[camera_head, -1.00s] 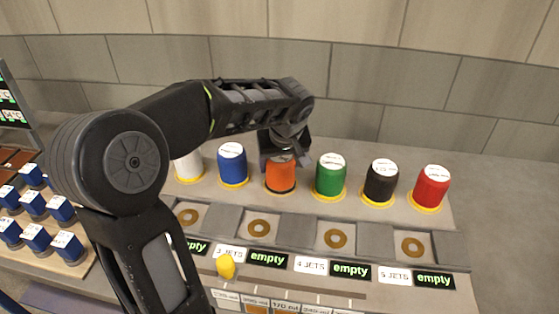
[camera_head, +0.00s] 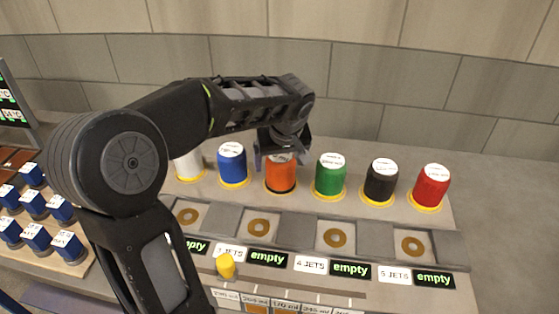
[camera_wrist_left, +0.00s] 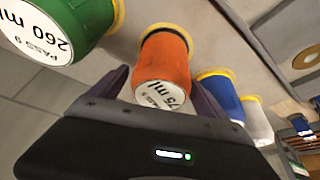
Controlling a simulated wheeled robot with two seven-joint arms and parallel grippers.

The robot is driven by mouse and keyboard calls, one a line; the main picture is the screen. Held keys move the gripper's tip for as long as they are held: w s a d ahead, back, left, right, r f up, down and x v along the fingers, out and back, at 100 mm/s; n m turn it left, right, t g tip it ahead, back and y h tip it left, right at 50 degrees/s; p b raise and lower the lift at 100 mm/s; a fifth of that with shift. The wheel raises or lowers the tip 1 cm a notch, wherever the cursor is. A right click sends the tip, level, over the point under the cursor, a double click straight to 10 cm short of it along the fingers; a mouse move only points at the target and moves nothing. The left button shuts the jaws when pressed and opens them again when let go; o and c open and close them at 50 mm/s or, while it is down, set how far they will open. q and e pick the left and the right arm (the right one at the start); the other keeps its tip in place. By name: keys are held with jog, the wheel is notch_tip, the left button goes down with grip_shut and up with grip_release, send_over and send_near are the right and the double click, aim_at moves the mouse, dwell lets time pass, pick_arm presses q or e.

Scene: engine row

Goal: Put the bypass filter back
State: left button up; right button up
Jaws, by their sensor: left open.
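Several filters stand in a row on yellow rings along the back of the bench. The orange filter (camera_head: 280,177) stands upright on its ring, between the blue filter (camera_head: 232,166) and the green filter (camera_head: 330,176). My left gripper (camera_head: 282,158) is over its top, jaws open. In the left wrist view the fingers lie on either side of the orange filter (camera_wrist_left: 164,68), with gaps beside it. No visible label says which filter is the bypass one. My right gripper is out of view.
The white (camera_head: 188,167), black (camera_head: 381,181) and red (camera_head: 431,186) filters share the row. In front are bays with brass rings (camera_head: 336,238) and several "empty" signs (camera_head: 351,271). A yellow knob (camera_head: 226,265) stands nearer. Blue-sided blocks (camera_head: 36,237) fill the left side.

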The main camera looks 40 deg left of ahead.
pick_arm(q)
jog(key=b+v, duration=0.1)
jog(key=v, duration=1)
jog(key=shift+s+d+r, duration=0.1)
jog(key=shift+d+r, duration=0.05)
jog(key=shift+r, duration=0.1)
dwell(0.3)
